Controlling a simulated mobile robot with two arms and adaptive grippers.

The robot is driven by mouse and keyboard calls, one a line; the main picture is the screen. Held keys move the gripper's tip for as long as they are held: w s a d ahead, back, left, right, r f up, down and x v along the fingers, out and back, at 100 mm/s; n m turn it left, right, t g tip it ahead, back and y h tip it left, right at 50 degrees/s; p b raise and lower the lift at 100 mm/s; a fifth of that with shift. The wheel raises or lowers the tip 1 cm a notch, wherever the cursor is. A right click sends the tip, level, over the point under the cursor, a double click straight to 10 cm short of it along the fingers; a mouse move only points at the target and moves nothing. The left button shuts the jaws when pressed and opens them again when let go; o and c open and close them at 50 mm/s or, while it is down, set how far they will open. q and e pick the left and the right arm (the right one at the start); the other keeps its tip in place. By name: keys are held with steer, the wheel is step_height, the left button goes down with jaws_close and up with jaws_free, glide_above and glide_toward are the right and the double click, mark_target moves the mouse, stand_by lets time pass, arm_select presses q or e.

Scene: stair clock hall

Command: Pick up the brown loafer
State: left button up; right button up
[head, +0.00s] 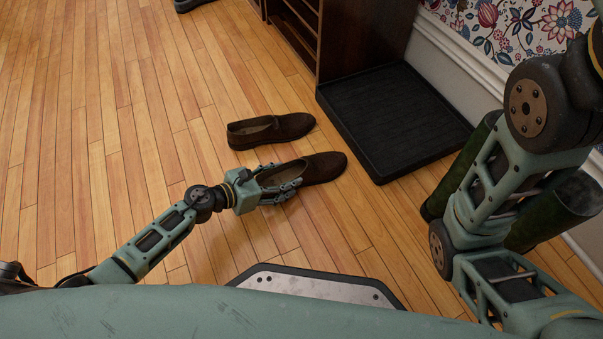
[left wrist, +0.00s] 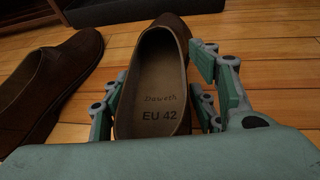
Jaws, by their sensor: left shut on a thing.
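Two brown loafers lie on the wooden floor. The nearer brown loafer (head: 323,167) has my left gripper (head: 281,183) shut on its heel end, with its toe pointing right. In the left wrist view this loafer (left wrist: 162,75) sits between the fingers, and its insole reads "EU 42". The other brown loafer (head: 272,130) lies just beyond it; it also shows at the left of the left wrist view (left wrist: 50,88). I cannot tell whether the held loafer is clear of the floor. My right arm shows at the right, but its gripper is out of view.
A black boot tray (head: 395,120) lies to the right of the loafers, against a dark wooden shelf (head: 360,35). Dark green boots (head: 560,200) stand by the right wall, partly behind my right arm. The floor to the left is clear.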

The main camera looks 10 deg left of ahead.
arm_select(q)
steer(key=shift+w+a, duration=0.1)
steer(key=shift+a, duration=0.05)
steer(key=c, duration=0.6)
steer(key=shift+c, duration=0.3)
steer(key=shift+r, duration=0.15)
